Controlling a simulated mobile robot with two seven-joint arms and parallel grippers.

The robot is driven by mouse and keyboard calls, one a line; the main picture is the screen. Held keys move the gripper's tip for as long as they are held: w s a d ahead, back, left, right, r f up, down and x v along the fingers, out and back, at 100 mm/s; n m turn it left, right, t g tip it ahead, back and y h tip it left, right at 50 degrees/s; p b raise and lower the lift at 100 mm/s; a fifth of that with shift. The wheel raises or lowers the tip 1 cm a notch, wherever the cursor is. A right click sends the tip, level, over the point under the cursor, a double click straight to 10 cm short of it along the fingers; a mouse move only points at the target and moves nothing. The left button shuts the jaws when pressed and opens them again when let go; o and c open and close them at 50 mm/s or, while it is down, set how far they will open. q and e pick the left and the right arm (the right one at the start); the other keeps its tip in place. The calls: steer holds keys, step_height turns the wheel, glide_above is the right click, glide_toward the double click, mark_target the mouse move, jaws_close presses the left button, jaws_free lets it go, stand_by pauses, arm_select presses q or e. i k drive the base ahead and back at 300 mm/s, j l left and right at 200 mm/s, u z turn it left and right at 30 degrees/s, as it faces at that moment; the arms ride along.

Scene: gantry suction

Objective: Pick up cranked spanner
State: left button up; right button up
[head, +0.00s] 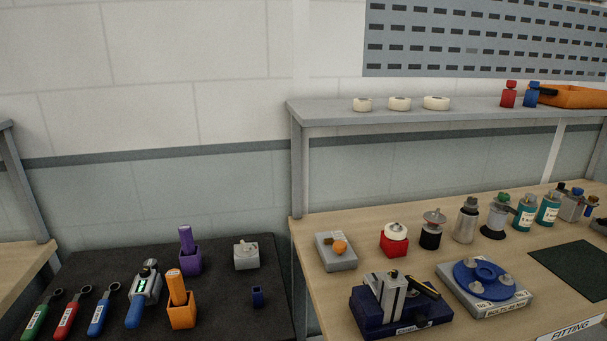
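Three slim tools with ring-shaped grey ends lie side by side on the black mat at the lower left: one with a green handle (36,322), one with a red handle (68,320) and one with a blue handle (98,318). They look like spanners, but I cannot tell which, if any, is the cranked one. To their right is a blue-handled device with a small lit green display (144,287). Neither of my grippers is in view.
A wooden bench (320,290) with several fittings stands right, under a grey shelf (330,112).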

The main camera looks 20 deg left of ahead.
mark_target(29, 334)
steer(key=k+j, duration=0.15)
steer(key=j, duration=0.2)
steer(key=k+j, duration=0.1)
steer(key=j, duration=0.25)
steer(key=k+j, duration=0.15)
steer(key=j, duration=0.2)
steer(key=k+j, duration=0.15)
steer(key=j, duration=0.2)
steer(key=k+j, duration=0.1)
steer(key=j, duration=0.25)
steer(key=k+j, duration=0.15)
steer(key=j, duration=0.2)
steer(key=z, duration=0.05)
